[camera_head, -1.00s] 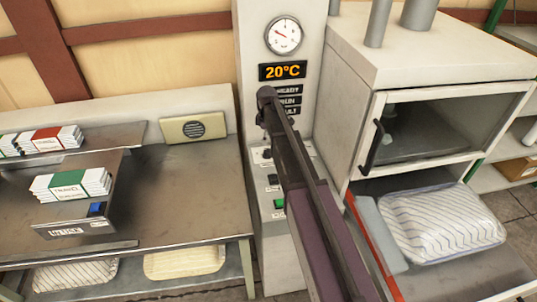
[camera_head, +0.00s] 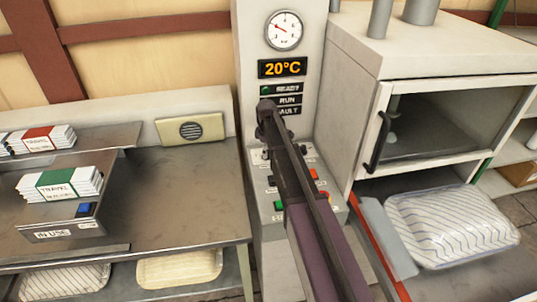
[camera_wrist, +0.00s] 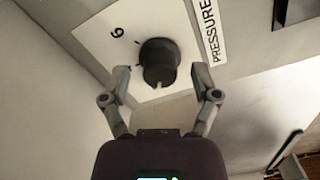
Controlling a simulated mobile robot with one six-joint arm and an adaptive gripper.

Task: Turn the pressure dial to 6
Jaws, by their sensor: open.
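The pressure dial (camera_wrist: 160,65) is a round black knob on a white plate in the wrist view. A pale pointer mark shows on its edge facing my gripper. A "6" (camera_wrist: 117,32) is printed on the plate to the upper left of the knob, and the word "PRESSURE" (camera_wrist: 212,32) runs along the right. My gripper (camera_wrist: 161,76) is open, with one finger on each side of the knob. I cannot tell whether the fingers touch it. In the head view my arm covers part of the control panel (camera_head: 258,200), and I cannot make out the dial there.
A round gauge (camera_head: 284,30) sits above a "20°C" display (camera_head: 283,68) and status lines on the white column. A chamber with a glass door (camera_head: 440,125) stands right. A metal bench (camera_head: 190,190) with labelled packs is left.

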